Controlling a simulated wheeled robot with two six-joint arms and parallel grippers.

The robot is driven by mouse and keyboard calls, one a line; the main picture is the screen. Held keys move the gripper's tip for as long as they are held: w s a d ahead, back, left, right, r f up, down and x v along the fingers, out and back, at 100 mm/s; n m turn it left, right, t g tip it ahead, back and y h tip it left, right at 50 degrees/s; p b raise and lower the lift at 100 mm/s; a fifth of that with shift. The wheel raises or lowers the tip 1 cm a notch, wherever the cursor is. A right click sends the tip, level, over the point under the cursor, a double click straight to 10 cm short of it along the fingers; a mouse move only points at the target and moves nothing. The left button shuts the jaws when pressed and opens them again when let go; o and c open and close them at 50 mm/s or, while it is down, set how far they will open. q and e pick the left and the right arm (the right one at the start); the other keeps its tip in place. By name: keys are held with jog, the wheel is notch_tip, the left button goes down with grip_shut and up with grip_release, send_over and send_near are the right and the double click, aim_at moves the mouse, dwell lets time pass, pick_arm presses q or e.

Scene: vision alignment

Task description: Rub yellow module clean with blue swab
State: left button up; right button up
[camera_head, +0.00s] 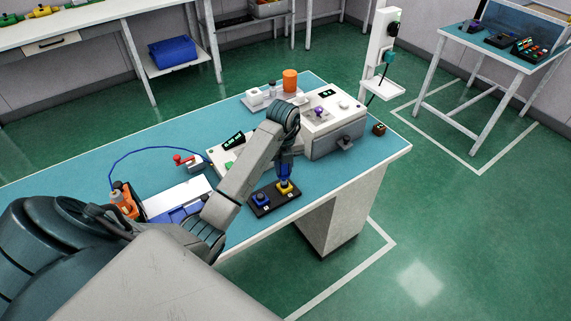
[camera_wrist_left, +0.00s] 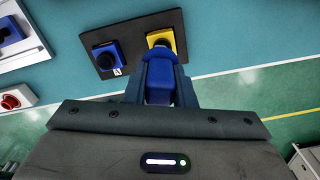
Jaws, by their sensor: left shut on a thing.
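The yellow module (camera_head: 285,189) sits at the right end of a small black board (camera_head: 262,206) on the blue bench top. It also shows in the left wrist view (camera_wrist_left: 160,37), partly hidden by the swab. My left gripper (camera_head: 285,163) points down over the module and is shut on the blue swab (camera_wrist_left: 159,80). The swab's tip is right at the module; I cannot tell whether it touches. A blue module (camera_head: 261,200) sits on the same board, left of the yellow one, and shows in the left wrist view (camera_wrist_left: 107,57). My right gripper is in neither view.
A large grey-white machine (camera_head: 334,132) stands behind and right of the board. An orange cylinder (camera_head: 290,80) stands at the back. The bench's front edge is close to the board.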

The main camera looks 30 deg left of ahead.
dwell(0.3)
pick_arm(q)
jog(key=shift+w, duration=0.1)
jog(key=shift+w+d+f+b, duration=0.15)
jog(key=shift+w+b, duration=0.1)
jog(key=shift+b, duration=0.2)
jog(key=shift+s, duration=0.1)
jog(key=shift+s+p, duration=0.25)
jog(key=shift+p, duration=0.15)
jog(key=shift+s+a, duration=0.1)
jog(key=shift+a, duration=0.1)
jog(key=shift+w+d+b, duration=0.2)
jog(key=shift+w+b, duration=0.1)
jog(key=shift+w, duration=0.2)
jog(key=shift+s, duration=0.15)
